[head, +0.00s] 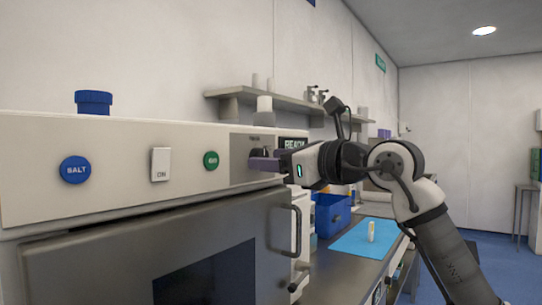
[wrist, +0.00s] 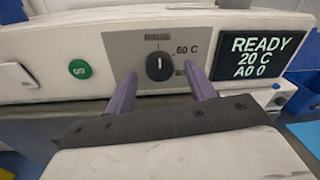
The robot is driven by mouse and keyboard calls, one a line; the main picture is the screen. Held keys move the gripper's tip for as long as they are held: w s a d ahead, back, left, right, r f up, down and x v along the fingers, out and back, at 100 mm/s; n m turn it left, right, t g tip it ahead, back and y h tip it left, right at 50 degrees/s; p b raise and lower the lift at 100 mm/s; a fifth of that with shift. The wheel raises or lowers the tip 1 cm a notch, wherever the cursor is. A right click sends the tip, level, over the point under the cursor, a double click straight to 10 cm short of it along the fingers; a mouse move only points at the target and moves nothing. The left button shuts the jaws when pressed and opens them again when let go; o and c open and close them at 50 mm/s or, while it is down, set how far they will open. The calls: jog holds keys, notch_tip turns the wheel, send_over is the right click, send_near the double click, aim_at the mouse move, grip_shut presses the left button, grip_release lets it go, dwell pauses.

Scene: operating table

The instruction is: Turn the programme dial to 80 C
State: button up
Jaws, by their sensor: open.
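The programme dial (wrist: 160,66) is a round black knob on a grey plate, with its white mark pointing straight up. The label "60 C" is at its upper right; a lower label is partly hidden by my right finger. My gripper (wrist: 159,76) is open, with one purple finger on each side of the dial. I cannot tell whether they touch it. In the head view my gripper (head: 266,164) is at the panel's right end, partly covering the dial. The display (wrist: 257,54) reads "READY", "20 C" and "A0 0".
A green button (head: 211,160), a white switch (head: 160,164) and a blue "SALT" cap (head: 75,169) are left on the panel. The door handle (head: 297,231) sticks out below. A blue bin (head: 333,214) and blue mat (head: 363,240) are to the right.

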jog(key=shift+w+a, duration=0.25)
jog(key=shift+a, duration=0.1)
jog(key=shift+c, duration=0.2)
jog(key=c, duration=0.9)
jog(key=shift+c, duration=0.2)
